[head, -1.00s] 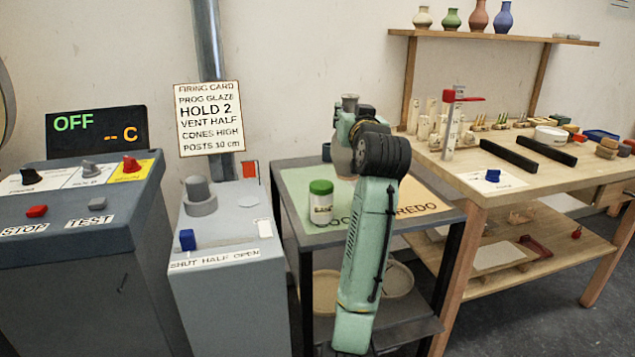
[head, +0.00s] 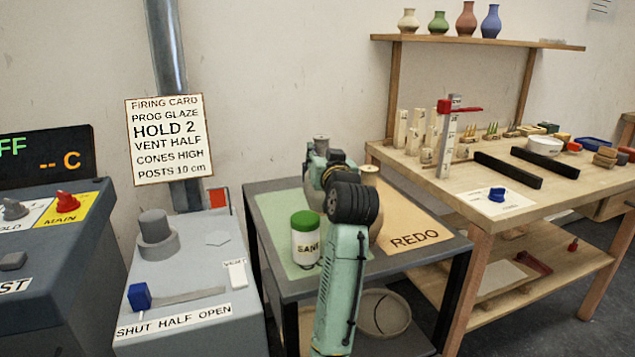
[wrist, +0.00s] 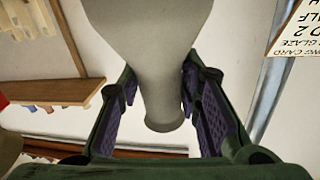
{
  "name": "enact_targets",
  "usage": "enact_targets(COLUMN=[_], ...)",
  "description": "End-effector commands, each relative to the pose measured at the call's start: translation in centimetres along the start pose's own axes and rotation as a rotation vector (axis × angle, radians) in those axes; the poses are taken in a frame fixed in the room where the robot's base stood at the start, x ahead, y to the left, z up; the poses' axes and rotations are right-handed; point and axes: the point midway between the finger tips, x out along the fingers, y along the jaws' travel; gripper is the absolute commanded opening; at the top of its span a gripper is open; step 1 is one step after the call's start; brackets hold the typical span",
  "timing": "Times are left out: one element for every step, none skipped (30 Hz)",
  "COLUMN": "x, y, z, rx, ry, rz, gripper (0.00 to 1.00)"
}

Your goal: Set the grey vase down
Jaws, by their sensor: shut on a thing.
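The grey vase (wrist: 150,50) fills the middle of the wrist view, with my gripper (wrist: 160,78) shut around its narrow neck. In the head view the vase's rim (head: 321,139) shows above my gripper (head: 327,160); most of its body is hidden behind my arm. The vase looks upright over the dark-framed table (head: 420,268). I cannot tell whether its base touches the tabletop. The table carries a green area (head: 278,212) on the left and a tan area marked REDO (head: 412,240) on the right.
A beige vase (head: 370,175) stands close right of my gripper, partly hidden by my arm. A white jar with a green lid (head: 305,238) stands on the green area. A grey control stand (head: 190,265) is at left, a wooden workbench (head: 470,185) at right.

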Motion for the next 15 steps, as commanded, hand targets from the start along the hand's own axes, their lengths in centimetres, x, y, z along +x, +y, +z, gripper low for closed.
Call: enact_targets(x=[-0.1,0.0,0.0,0.0,0.0,0.0,-0.1,0.0,0.0,-0.1,-0.1,-0.1,-0.1,-0.1,-0.1], y=[0.0,0.1,0.1,0.1,0.2,0.3,0.3,0.4,0.4,0.5,0.5,0.5,0.5,0.6,0.6], z=[0.3,0.5,0.8,1.1,1.5,2.2,2.6,3.1,3.6,4.0,4.3,4.5,4.6,4.7,4.7], rx=[0.000,0.000,0.000,0.000,0.000,0.000,0.000,0.000,0.000,0.000,0.000,0.000,-0.001,-0.001,-0.001], ry=[0.004,0.005,0.005,0.004,0.003,0.002,0.002,0.002,0.002,0.003,0.004,0.005,0.006,0.006,0.006], rz=[0.000,-0.001,0.000,0.000,0.000,0.000,0.001,0.001,0.000,0.000,0.000,0.000,0.000,0.000,0.000], gripper=[0.00,0.00,0.00,0.00,0.00,0.00,0.00,0.00,0.00,0.00,0.00,0.00,0.00,0.00,0.00])
